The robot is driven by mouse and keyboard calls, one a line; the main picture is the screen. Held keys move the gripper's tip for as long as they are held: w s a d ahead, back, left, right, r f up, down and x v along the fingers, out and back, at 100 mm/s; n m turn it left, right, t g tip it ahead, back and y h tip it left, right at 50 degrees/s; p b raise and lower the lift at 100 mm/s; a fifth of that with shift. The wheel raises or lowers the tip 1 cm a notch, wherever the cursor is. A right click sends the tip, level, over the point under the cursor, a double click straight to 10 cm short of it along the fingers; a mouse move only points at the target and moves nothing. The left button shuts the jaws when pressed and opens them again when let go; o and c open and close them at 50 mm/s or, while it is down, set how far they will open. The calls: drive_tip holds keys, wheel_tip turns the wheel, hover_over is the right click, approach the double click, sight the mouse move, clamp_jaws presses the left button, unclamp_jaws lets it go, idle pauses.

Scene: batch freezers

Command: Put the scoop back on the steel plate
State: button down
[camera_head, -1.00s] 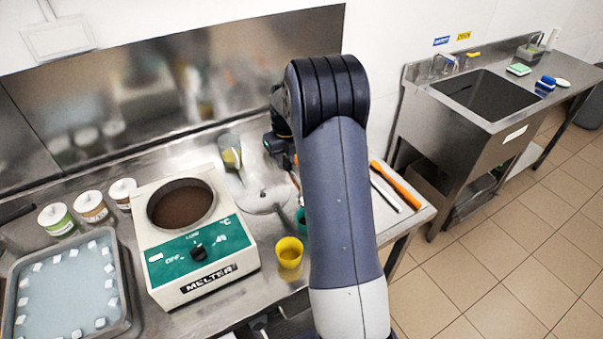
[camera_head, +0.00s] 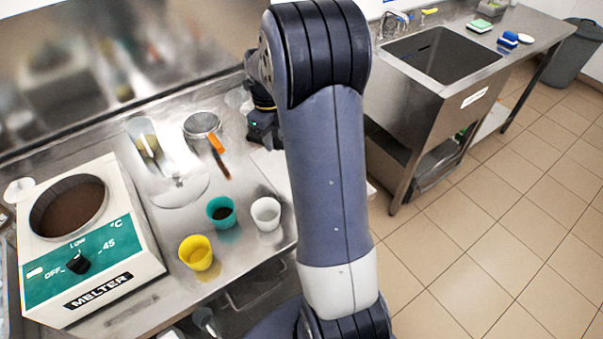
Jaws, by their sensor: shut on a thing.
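My gripper (camera_head: 264,134) is in the head view, beside the upper part of my arm and low over the right part of the counter. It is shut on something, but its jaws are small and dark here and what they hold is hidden. I cannot make out a scoop for certain. A round shiny steel plate (camera_head: 181,189) lies on the counter, left of my gripper and apart from it. A glass with a light stick-like tool (camera_head: 146,141) stands at the plate's far edge.
A sieve (camera_head: 202,124) and an orange-handled tool (camera_head: 217,143) lie between plate and gripper. Yellow (camera_head: 195,252), green (camera_head: 221,212) and white (camera_head: 266,213) cups stand near the front edge. The melter (camera_head: 85,245) is left; a sink unit (camera_head: 440,60) stands right, across a floor gap.

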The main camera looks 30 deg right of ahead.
wheel_tip(320, 180, down, 10)
drive_tip(key=shift+d+p, duration=0.1)
drive_tip(key=shift+p, duration=0.85)
drive_tip(key=shift+f, duration=0.1)
drive_tip(key=c, duration=1.3)
unclamp_jaws()
drive_tip(key=shift+o, duration=0.2)
wheel_tip(320, 180, up, 12)
drive_tip(key=shift+r+b, duration=0.15)
drive_tip(key=shift+b, duration=0.7)
